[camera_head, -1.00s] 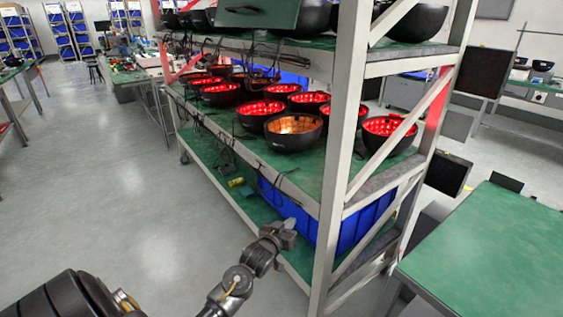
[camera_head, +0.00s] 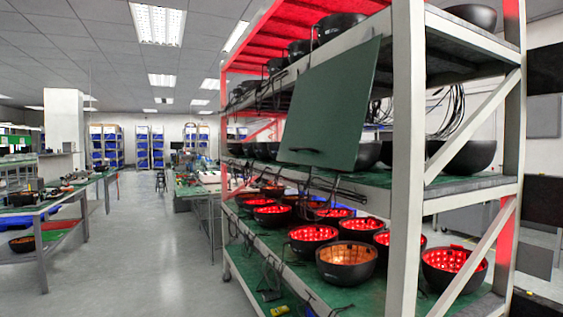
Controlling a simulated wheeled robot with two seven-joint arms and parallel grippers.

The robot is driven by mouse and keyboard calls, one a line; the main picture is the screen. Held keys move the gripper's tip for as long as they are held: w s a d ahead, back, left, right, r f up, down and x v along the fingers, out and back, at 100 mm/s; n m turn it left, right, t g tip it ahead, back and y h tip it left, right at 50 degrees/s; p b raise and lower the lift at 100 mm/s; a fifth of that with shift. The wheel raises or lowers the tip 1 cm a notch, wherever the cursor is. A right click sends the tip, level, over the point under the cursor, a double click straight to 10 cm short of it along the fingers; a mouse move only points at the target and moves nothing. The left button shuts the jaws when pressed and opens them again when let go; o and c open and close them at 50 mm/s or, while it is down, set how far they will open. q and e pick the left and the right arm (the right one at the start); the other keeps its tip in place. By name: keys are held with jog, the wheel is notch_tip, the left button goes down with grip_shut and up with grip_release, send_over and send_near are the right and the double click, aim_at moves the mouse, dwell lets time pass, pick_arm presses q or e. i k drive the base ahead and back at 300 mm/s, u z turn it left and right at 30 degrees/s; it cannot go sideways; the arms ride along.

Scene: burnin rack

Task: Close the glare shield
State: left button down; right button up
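The glare shield (camera_head: 330,108) is a flat dark green panel on the aisle side of the rack. It hangs at a slant in front of the middle shelf level, and its upper edge reaches the level of the top shelf. A dark handle (camera_head: 318,151) runs along its lower edge. The panel hides part of the shelves behind it; how it is hinged cannot be seen. Neither of my grippers shows in this view, and nothing is touching the panel.
The white-framed rack (camera_head: 405,150) fills the right side. Its lower shelf holds several black bowls lit red inside and one lit orange (camera_head: 346,262). Loose cables hang at the shelf edge. The aisle floor (camera_head: 140,250) is clear, with a workbench (camera_head: 50,205) at left.

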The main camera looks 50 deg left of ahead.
aim_at(328, 108)
jog(key=k, duration=1.25)
jog(key=u, duration=0.75)
jog(key=i, duration=1.65)
jog(key=z, duration=0.8)
